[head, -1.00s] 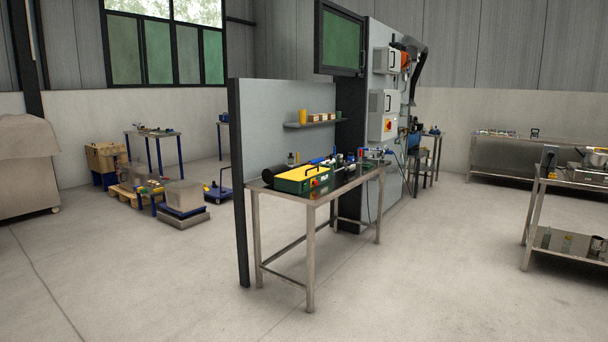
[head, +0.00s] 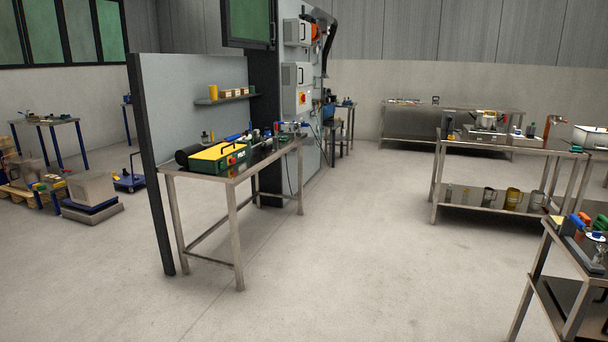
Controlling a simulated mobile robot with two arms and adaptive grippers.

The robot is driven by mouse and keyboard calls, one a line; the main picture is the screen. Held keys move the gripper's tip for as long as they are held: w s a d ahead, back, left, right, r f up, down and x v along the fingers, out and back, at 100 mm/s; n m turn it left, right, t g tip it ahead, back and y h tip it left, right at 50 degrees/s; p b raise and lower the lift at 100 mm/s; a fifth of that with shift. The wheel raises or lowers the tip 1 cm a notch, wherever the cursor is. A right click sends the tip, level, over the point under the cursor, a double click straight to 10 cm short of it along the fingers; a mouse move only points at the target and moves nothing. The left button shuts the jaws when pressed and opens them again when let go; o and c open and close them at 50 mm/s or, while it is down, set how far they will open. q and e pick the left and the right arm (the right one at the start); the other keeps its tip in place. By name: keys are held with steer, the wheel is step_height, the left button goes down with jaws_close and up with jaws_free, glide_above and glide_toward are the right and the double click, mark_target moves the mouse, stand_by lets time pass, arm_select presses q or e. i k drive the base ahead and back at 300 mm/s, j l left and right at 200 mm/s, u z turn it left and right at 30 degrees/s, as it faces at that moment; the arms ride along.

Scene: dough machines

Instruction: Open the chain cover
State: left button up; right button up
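No part that I can surely name as the chain cover shows from this distance. A green machine (head: 233,163) with a yellow top (head: 216,151), a black handle and a red button sits on a steel table (head: 193,175). Whether its yellow top is the chain cover I cannot tell. A black cylinder (head: 188,154) lies at its left end, and blue and silver parts stand behind it. Neither of my grippers is in view.
A grey partition (head: 200,75) with a shelf (head: 228,98) stands behind the steel table. A tall grey cabinet (head: 301,130) is at its far end. Steel benches stand at the back (head: 440,125) and right (head: 470,149). The concrete floor (head: 370,250) in the middle is clear.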

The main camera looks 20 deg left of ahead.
mark_target(217, 152)
steer(key=i+j, duration=0.35)
steer(key=j, duration=0.15)
steer(key=i+j, duration=0.4)
steer(key=j, duration=0.15)
steer(key=i+j, duration=0.35)
steer(key=j, duration=0.15)
steer(key=i+j, duration=0.75)
steer(key=j, duration=0.25)
